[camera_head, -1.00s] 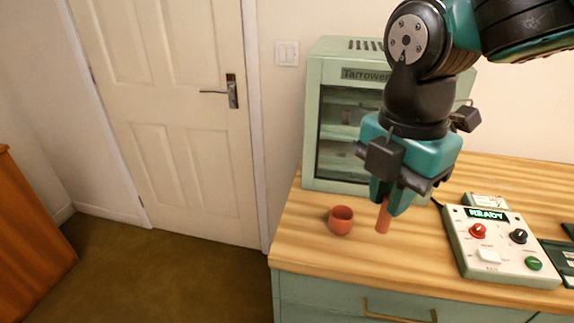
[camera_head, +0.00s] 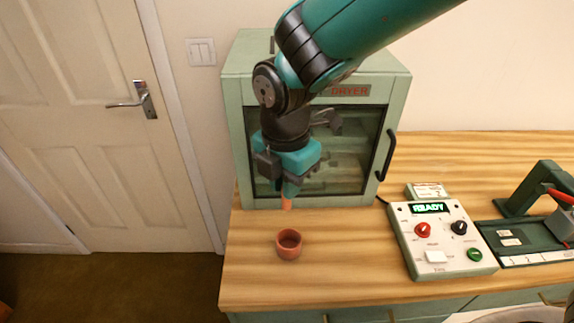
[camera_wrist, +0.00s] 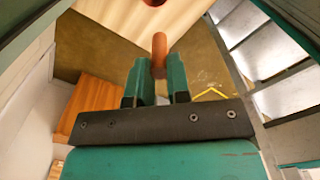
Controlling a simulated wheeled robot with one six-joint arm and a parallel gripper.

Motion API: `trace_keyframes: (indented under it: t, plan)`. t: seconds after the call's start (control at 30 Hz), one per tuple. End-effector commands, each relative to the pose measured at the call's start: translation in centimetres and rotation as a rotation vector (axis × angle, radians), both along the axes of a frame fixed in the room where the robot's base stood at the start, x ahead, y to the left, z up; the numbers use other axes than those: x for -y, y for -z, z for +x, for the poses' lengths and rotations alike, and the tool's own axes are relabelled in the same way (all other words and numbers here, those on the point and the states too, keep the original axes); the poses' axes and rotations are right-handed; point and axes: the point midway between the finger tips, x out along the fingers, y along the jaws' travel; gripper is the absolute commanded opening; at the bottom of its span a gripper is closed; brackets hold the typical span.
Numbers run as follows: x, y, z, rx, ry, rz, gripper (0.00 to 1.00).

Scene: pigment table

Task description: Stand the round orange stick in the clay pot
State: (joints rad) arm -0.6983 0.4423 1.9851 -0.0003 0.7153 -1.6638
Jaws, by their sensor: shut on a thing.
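The round orange stick (camera_head: 287,203) points down from my gripper (camera_head: 289,188), which is shut on its upper part. In the wrist view the stick (camera_wrist: 159,48) sticks out between the two green fingers (camera_wrist: 160,76). The clay pot (camera_head: 289,252) stands upright on the wooden table, with its dark opening facing up. In the head view the stick's lower end appears above and just behind the pot, apart from it. A small part of a reddish round thing, likely the pot (camera_wrist: 153,2), shows at the top edge of the wrist view. The stick's upper end is hidden by the fingers.
A green dryer cabinet (camera_head: 236,110) with a glass door stands right behind my gripper. A control box (camera_head: 440,243) reading READY sits to the right, with a dark green rack (camera_head: 520,240) beyond it. The table (camera_head: 340,270) is clear around the pot.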

Motion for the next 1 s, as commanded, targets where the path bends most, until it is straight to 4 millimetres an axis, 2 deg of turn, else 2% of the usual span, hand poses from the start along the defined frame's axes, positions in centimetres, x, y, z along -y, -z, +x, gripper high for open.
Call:
trace_keyframes:
  t: [0.03, 0.3, 0.67, 1.0]
  plan:
    - [0.2, -0.3, 0.5, -0.009, 0.013, -0.008, 0.0]
    - [0.6, 4.0, 1.5, -0.003, 0.041, -0.003, 0.0]
    - [0.4, 6.2, 1.6, 0.0, 0.04, 0.0, 0.0]
    - [0.4, 8.9, 1.6, 0.0, 0.04, 0.0, 0.0]
